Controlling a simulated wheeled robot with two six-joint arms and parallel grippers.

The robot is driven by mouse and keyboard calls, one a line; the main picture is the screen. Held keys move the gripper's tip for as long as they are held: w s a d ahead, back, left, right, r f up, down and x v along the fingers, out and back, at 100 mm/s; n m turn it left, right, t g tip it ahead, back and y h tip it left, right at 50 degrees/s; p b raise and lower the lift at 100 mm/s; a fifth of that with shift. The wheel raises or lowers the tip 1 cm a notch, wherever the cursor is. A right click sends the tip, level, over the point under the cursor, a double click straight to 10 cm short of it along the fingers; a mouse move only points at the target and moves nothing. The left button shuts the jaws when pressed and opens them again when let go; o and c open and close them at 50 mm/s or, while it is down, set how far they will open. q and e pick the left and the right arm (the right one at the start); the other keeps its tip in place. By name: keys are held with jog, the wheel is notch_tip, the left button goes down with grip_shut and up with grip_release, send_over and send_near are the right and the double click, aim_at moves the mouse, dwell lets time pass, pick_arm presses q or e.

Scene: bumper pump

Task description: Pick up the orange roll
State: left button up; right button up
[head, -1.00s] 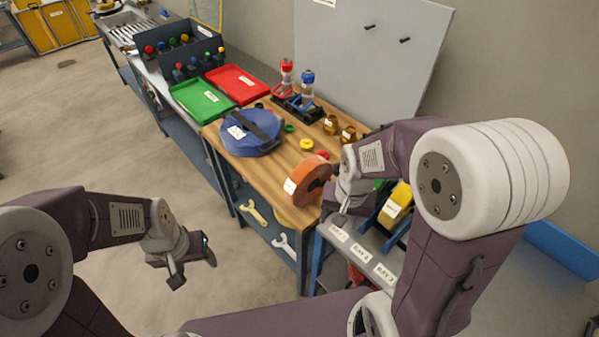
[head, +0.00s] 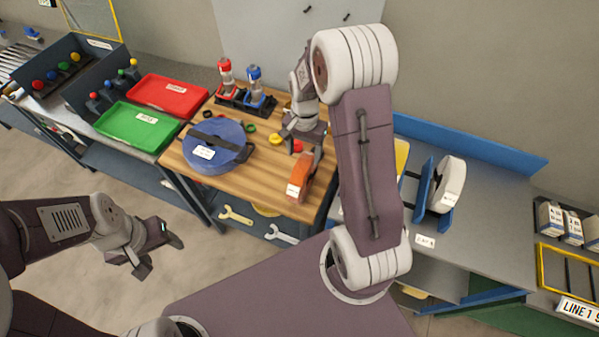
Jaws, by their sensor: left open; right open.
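The orange roll (head: 299,180) stands near the front edge of the wooden bench top, with a white label on its near side. My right gripper (head: 304,147) is open just above and behind the roll, and one finger reaches down beside or over its upper part. The frames do not show clearly whether it touches the roll. My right arm hides the area to the right of it. My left gripper (head: 158,248) is open and empty over the floor at the lower left, well away from the bench.
Small yellow (head: 274,139) and red (head: 297,146) pieces lie close to my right gripper. A red tray (head: 168,92) and a green tray (head: 138,127) stand further left. A white roll (head: 449,185) stands in a rack at right.

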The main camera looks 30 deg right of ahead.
aim_at(304, 163)
jog(key=shift+s+d+f, duration=0.3)
jog(key=shift+s+f, duration=0.1)
jog(key=shift+f, duration=0.15)
jog(key=shift+w+a+f+p, duration=0.2)
jog(key=shift+a+f+p, duration=0.1)
jog(key=shift+f, duration=0.3)
jog(key=shift+w+a+f+p, duration=0.2)
jog(key=shift+f+p, duration=0.1)
jog(key=shift+f, duration=0.3)
jog(key=shift+w+f, duration=0.2)
jog(key=shift+s+d+f+p, duration=0.15)
jog(key=shift+f+p, duration=0.35)
jog(key=shift+f, duration=0.15)
jog(key=shift+s+d+f+p, duration=0.1)
jog(key=shift+s+f+p, duration=0.05)
jog(key=shift+f+p, duration=0.4)
notch_tip(304, 163, down, 2)
jog(key=shift+w+f, duration=0.1)
jog(key=shift+f, duration=0.15)
jog(key=shift+w+a+f, duration=0.1)
jog(key=shift+w+f, duration=0.1)
jog(key=shift+s+r, duration=0.1)
jog(key=shift+s, duration=0.05)
grip_shut()
pick_arm(q)
notch_tip(304, 163, up, 4)
jog(key=shift+f, duration=0.25)
